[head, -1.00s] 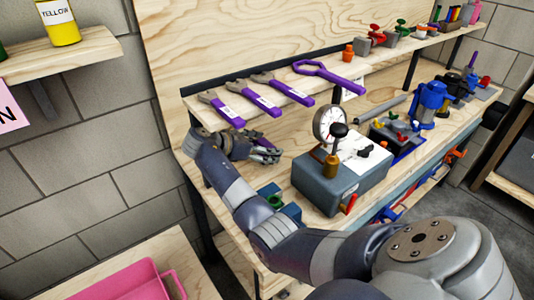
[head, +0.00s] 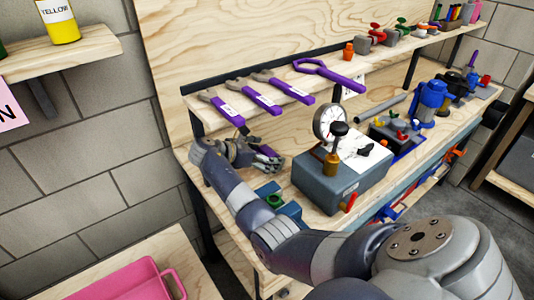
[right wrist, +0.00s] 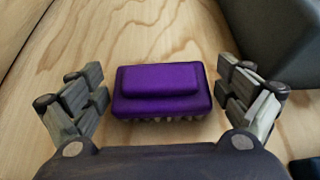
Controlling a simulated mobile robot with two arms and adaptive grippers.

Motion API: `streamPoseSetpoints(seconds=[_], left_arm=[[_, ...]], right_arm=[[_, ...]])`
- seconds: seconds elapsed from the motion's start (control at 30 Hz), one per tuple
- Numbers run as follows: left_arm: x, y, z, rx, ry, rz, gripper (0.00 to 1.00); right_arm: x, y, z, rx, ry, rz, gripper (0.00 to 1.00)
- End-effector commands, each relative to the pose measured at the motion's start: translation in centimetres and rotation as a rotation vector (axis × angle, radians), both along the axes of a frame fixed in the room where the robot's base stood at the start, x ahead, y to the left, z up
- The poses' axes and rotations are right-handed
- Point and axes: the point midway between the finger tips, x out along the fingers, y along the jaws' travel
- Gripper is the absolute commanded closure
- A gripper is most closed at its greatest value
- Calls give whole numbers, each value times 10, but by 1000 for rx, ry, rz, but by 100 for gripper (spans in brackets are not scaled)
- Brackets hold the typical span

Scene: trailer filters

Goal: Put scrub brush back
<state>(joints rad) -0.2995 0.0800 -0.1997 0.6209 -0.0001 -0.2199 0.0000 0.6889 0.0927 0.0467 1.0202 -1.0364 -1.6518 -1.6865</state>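The scrub brush (right wrist: 160,90) is a purple block with a raised top and pale bristles along its near edge. It lies on the wooden worktop (right wrist: 135,40) in the right wrist view. My right gripper (right wrist: 160,75) is open, with one finger to each side of the brush and a visible gap at both sides. In the head view my right gripper (head: 268,160) is low over the left end of the bench, below the shelf, and mostly hides the brush. My left gripper is not in view.
A shelf with purple-handled tools (head: 263,100) hangs just above my right gripper. A grey box (head: 335,185) with a dial gauge (head: 328,122) stands to the right. Blue and black tools fill the far bench. A pink bin (head: 125,282) is at lower left.

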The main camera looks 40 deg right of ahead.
Motion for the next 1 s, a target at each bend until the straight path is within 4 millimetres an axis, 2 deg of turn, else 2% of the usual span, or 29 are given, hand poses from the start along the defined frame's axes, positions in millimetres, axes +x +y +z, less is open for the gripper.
streamPoseSetpoints(seconds=[0.37,0.57,0.8,1.0], left_arm=[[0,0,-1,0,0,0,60],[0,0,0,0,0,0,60],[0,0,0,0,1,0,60],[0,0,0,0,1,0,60]], right_arm=[[0,0,3,0,-2,0,4],[4,27,18,3,-3,2,4],[9,73,43,2,-3,2,4],[10,97,56,0,-1,0,4]])
